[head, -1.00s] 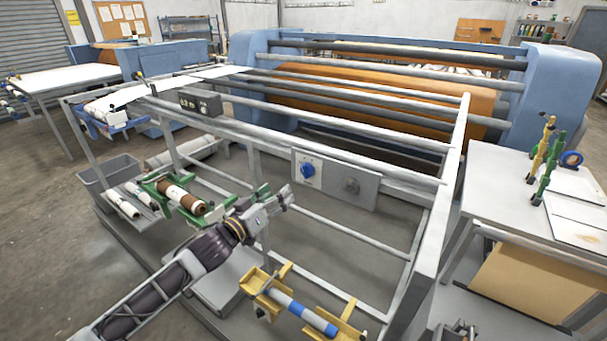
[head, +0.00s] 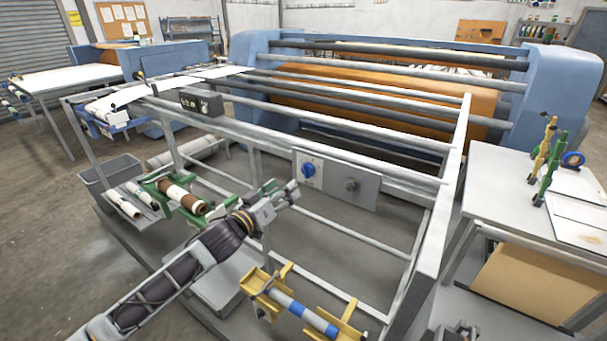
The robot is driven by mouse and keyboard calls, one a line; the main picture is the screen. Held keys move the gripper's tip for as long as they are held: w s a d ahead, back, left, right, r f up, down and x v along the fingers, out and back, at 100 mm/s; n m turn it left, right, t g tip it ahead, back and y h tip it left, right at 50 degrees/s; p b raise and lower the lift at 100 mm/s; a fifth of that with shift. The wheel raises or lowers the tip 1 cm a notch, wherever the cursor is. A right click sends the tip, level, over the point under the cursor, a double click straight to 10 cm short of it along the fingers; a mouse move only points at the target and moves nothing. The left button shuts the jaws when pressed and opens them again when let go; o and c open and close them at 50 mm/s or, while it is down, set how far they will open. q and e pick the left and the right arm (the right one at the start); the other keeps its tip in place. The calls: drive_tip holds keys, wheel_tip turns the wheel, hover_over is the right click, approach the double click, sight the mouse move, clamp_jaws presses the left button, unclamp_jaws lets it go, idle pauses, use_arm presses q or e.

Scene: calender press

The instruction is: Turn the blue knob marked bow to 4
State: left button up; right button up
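The blue knob (head: 308,170) sits on a pale plate at the left part of a grey control panel (head: 338,197), fixed to the front rail of the press frame. Its markings are too small to read. My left gripper (head: 294,190) is just below and left of the knob, apart from it in the picture. Its fingers point toward the panel, and whether they are parted is too small to tell. A tip of my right gripper (head: 457,330) shows at the bottom edge; most of it is cut off.
A grey knob (head: 350,185) is on the same panel, to the right. A green cradle with a brown-and-white roll (head: 185,200) stands left of my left gripper. A yellow cradle with a blue-and-white roll (head: 300,312) stands below. Frame rails (head: 370,235) run around the panel.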

sight(304, 172)
use_arm(q)
drive_tip(key=shift+b+x, duration=0.7)
drive_tip(key=shift+x, duration=2.35)
drive_tip(key=shift+b+x, duration=0.45)
drive_tip(key=shift+x, duration=1.85)
drive_tip(key=shift+w+d, duration=0.15)
drive_tip(key=shift+w, duration=0.05)
use_arm(e)
drive_tip(key=shift+h, duration=0.3)
drive_tip(key=d+f, duration=0.1)
drive_tip(key=w+d, duration=0.1)
drive_tip(key=d+f, duration=0.1)
drive_tip(key=shift+w+d+f, duration=0.2)
drive_tip(key=shift+d+f, duration=0.1)
drive_tip(key=shift+d, duration=0.1)
drive_tip(key=shift+a, duration=0.15)
use_arm(q)
drive_tip(key=c, duration=1)
use_arm(e)
drive_tip(key=shift+a, duration=0.7)
